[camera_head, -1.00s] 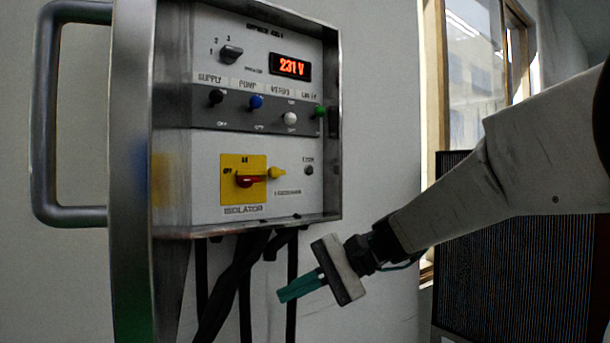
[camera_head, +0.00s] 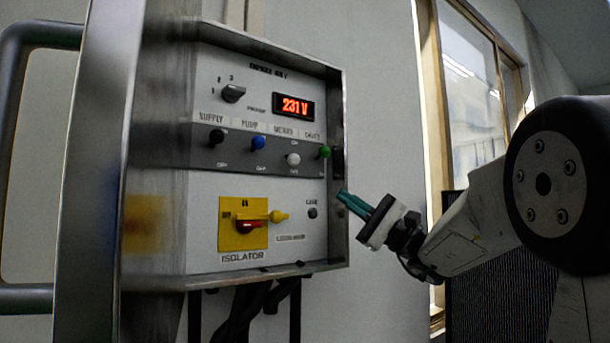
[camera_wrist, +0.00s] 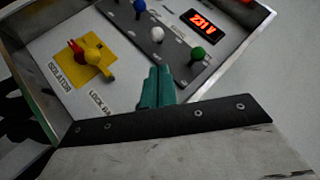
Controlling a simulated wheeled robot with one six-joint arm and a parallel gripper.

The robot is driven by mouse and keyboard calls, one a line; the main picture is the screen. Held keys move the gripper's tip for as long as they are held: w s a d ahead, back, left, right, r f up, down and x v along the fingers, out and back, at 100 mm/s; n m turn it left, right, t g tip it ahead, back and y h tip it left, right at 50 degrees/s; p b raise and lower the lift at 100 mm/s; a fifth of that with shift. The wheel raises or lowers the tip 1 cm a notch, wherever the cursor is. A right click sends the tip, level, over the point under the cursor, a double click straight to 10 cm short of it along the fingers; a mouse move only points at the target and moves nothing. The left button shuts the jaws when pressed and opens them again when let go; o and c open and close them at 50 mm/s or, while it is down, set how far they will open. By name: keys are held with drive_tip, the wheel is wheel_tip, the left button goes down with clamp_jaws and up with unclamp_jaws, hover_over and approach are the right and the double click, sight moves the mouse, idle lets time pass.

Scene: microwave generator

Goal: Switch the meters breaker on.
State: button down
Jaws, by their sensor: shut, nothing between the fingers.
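The meters breaker is the white-knobbed toggle (camera_head: 293,159) in the grey strip of the panel, third from left. Its knob sits lower than its neighbours, toward the lower marking. It also shows in the wrist view (camera_wrist: 156,35), beyond the fingertips. My gripper (camera_head: 343,197) has green fingers, shut and empty, at the right edge of the panel box, below the green toggle. In the wrist view the fingertips (camera_wrist: 160,72) point toward the panel between the white and green knobs, apparently touching nothing.
Neighbouring toggles are black (camera_head: 216,136), blue (camera_head: 258,142) and green (camera_head: 324,152). A yellow isolator (camera_head: 243,223) with a red handle sits below. The display (camera_head: 293,105) reads 231 V. The metal box rim (camera_head: 338,240) projects near my gripper; cables hang underneath.

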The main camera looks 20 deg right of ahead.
sight(291, 160)
drive_tip(key=x, duration=1)
drive_tip(key=shift+a, duration=0.15)
